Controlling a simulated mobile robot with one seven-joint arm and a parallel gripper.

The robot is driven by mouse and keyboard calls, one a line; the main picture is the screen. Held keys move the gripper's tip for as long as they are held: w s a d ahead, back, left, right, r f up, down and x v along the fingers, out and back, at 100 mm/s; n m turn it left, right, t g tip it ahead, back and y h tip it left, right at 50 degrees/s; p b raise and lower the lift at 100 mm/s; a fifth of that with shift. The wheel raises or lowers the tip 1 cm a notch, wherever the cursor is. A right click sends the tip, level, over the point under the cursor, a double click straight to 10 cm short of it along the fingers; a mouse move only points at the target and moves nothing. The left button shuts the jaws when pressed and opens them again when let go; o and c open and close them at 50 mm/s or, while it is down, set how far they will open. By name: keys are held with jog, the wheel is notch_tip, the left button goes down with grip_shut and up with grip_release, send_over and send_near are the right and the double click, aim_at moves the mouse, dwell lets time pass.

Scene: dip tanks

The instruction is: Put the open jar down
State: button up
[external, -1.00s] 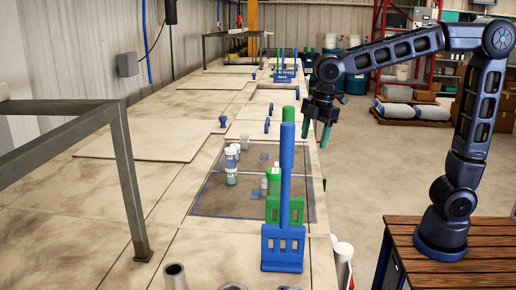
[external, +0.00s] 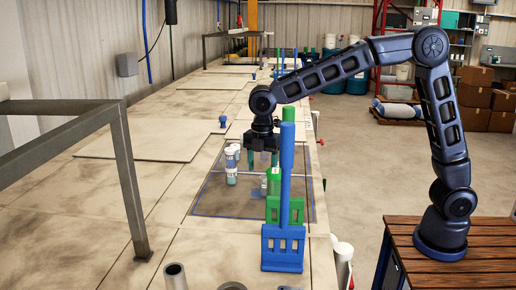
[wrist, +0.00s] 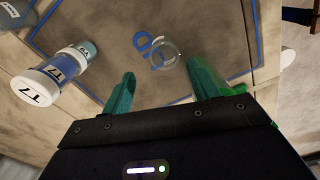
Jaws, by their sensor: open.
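A clear round glass shape, apparently the open jar (wrist: 176,50), stands on the dark mat (wrist: 105,20) beside a blue mark in the wrist view. In the external view a small pale jar (external: 264,184) stands near the green rack; I cannot tell for sure that it is the same one. My gripper (wrist: 165,84) is open, its green fingers apart with nothing between them. In the external view my gripper (external: 263,160) points down above the mat, behind the green rack.
White-capped labelled jars (external: 231,168) stand left of my gripper; one reads T7 (wrist: 40,86) in the wrist view. A green rack (external: 285,216) and a taller blue-handled rack (external: 283,248) stand in front. A metal frame (external: 127,180) is at the left.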

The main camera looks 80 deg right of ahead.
notch_tip(320, 180, down, 3)
jog(key=shift+r, duration=0.15)
jog(key=f, duration=0.3)
jog(key=s+f, duration=0.1)
jog(key=shift+d+f, duration=0.15)
jog(key=shift+d, duration=0.15)
jog(key=shift+f, duration=0.5)
jog(key=c, duration=1.1)
jog(key=shift+r, duration=0.1)
notch_tip(320, 180, up, 19)
jog(key=m, duration=1.4)
send_near(265, 183)
jog(key=d+f, duration=0.1)
jog(key=d, duration=0.1)
jog(key=w+d+f, duration=0.1)
jog(key=d, duration=0.1)
jog(key=w+d+f, duration=0.1)
jog(key=d, duration=0.1)
jog(key=shift+w+d+f, duration=0.2)
jog(key=shift+w, duration=0.05)
